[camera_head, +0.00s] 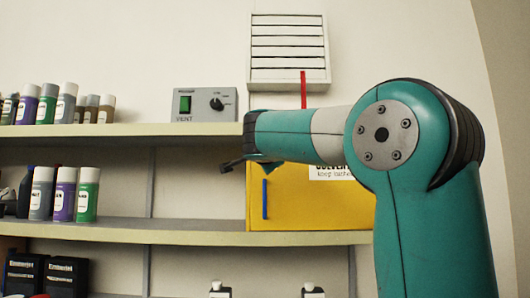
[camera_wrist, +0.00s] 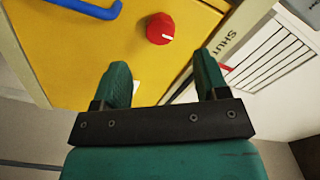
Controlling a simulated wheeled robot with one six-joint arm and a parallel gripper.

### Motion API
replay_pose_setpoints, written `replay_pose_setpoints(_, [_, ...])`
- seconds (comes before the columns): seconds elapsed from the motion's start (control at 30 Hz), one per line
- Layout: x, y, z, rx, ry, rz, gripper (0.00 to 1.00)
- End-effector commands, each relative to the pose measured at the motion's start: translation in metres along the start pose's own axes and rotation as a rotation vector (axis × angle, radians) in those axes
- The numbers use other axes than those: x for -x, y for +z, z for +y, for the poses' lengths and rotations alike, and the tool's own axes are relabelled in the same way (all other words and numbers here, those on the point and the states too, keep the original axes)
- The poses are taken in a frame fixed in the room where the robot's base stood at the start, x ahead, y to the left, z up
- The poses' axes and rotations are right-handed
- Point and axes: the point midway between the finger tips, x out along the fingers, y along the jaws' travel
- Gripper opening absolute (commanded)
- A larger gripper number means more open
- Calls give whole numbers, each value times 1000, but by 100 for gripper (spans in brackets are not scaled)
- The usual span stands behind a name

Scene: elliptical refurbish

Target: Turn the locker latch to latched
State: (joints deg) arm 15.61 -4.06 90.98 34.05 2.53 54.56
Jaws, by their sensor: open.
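The yellow locker (camera_head: 310,210) stands on the lower shelf, with a blue upright handle (camera_head: 265,199) near the left of its front. In the wrist view the locker face (camera_wrist: 60,50) carries a red round latch knob (camera_wrist: 160,28) with a white mark, and the blue handle (camera_wrist: 92,9) is at the top left. The knob is hidden in the head view. My gripper (camera_wrist: 163,76) is open and empty, its fingertips pointing toward the locker face, short of the knob. In the head view my arm covers the locker's upper part.
A grey vent control box (camera_head: 204,104) stands on the upper shelf (camera_head: 150,129). Spray cans (camera_head: 65,193) stand left.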

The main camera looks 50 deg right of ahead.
Motion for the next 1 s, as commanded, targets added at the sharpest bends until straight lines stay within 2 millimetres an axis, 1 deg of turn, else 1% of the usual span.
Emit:
replay_pose_setpoints(0.03, [-14,-4,-4,3,6,2,67])
replay_pose_setpoints(0.1, [-28,-4,-4,2,5,1,67])
replay_pose_setpoints(0.2, [-47,-3,-3,3,4,0,67])
replay_pose_setpoints(0.3, [-61,-2,-3,2,2,0,67])
replay_pose_setpoints(0.4, [-70,-1,-2,1,1,-2,67])
replay_pose_setpoints(0.5, [-75,0,-1,1,0,-1,67])
replay_pose_setpoints(0.77, [-76,1,0,1,-1,-1,67])
replay_pose_setpoints(0.8, [-76,1,0,1,-1,-1,63])
replay_pose_setpoints(0.87, [-76,1,0,1,-1,-1,49])
replay_pose_setpoints(0.9, [-76,1,0,1,-1,-1,40])
replay_pose_setpoints(1.0, [-76,1,0,1,-1,-2,18])
